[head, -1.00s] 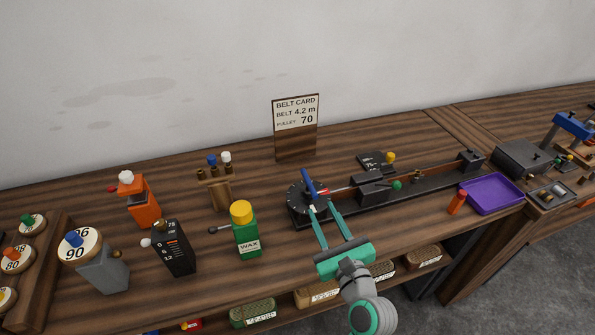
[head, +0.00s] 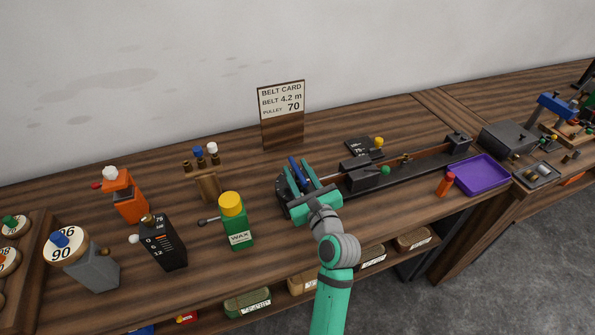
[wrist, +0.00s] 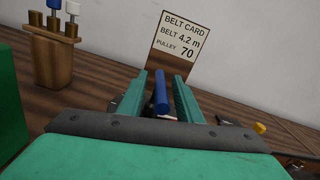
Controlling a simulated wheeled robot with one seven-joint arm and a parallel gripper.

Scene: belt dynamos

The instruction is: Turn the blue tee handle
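The blue tee handle (head: 295,168) sits at the left end of the long black belt machine (head: 430,160), above a dark round dial (head: 282,191). In the wrist view the handle (wrist: 161,92) is an upright-looking blue bar between my two green fingers. My gripper (head: 301,169) is open around the handle, and it shows from behind in the wrist view (wrist: 160,78). Gaps show between the bar and both fingers. The handle's lower part and much of the dial are hidden by my gripper.
A green wax bottle (head: 234,222) stands left of my gripper, with a wooden holder (head: 207,184) behind it. The belt card (head: 283,115) stands behind the machine.

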